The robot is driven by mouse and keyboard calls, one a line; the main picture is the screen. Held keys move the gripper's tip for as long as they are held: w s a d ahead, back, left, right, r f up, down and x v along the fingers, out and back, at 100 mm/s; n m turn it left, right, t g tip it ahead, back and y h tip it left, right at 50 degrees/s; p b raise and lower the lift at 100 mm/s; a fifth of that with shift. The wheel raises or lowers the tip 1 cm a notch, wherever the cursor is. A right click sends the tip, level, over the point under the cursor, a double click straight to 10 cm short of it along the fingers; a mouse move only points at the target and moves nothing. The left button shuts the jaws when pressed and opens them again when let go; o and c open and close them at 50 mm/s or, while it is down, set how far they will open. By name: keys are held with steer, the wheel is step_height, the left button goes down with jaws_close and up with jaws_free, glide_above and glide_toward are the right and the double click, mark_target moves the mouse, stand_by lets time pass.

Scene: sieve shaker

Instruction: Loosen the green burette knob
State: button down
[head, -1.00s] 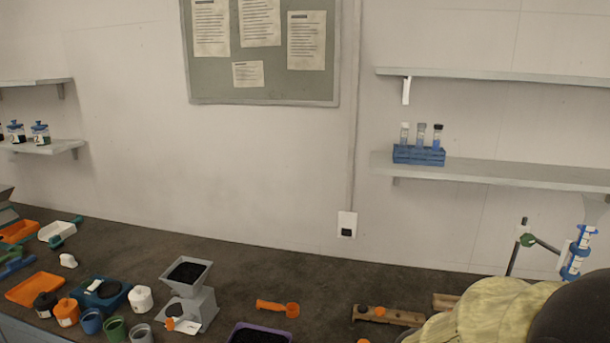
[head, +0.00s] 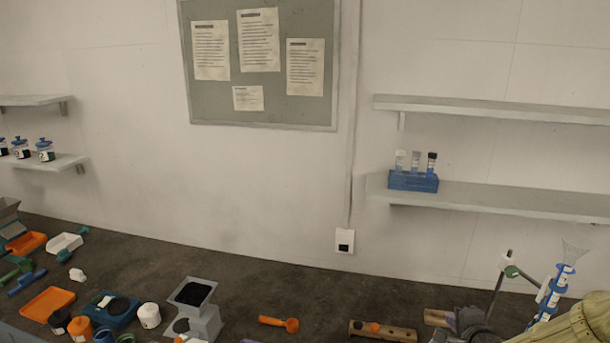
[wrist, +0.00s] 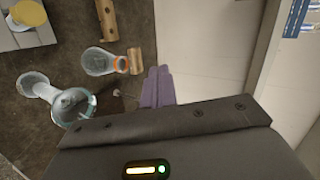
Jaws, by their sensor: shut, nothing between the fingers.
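The burette stand (head: 497,290) is at the far right of the head view, with a green knob (head: 511,271) near the top of its rod. A blue-marked burette (head: 553,292) with a clear funnel top stands tilted in the picture just right of it. My gripper (head: 462,318) is at the lower right edge of the head view, below and left of the knob in the picture. In the wrist view its greyish purple fingers (wrist: 157,88) are together with nothing between them. I cannot make out the green knob in the wrist view.
Clear glass flasks (wrist: 72,104) and wooden blocks (wrist: 135,61) lie near my fingers in the wrist view. An orange scoop (head: 280,323) and a wooden rack (head: 383,331) are on the dark bench. A blue tube rack (head: 413,181) sits on the wall shelf.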

steer(key=d+r+m+t+h+p, duration=0.2)
steer(key=d+r+m+t, duration=0.1)
steer(key=d+r+m, duration=0.3)
steer(key=m+t+h+p, duration=0.2)
steer(key=m, duration=0.1)
glide_toward(511, 271)
steer(key=shift+w+a+r, duration=0.35)
steer(key=shift+w+r, duration=0.25)
steer(key=shift+r, duration=0.1)
steer(key=shift+b, duration=0.3)
steer(key=shift+b+x, duration=0.3)
steer(key=shift+x, duration=3.2)
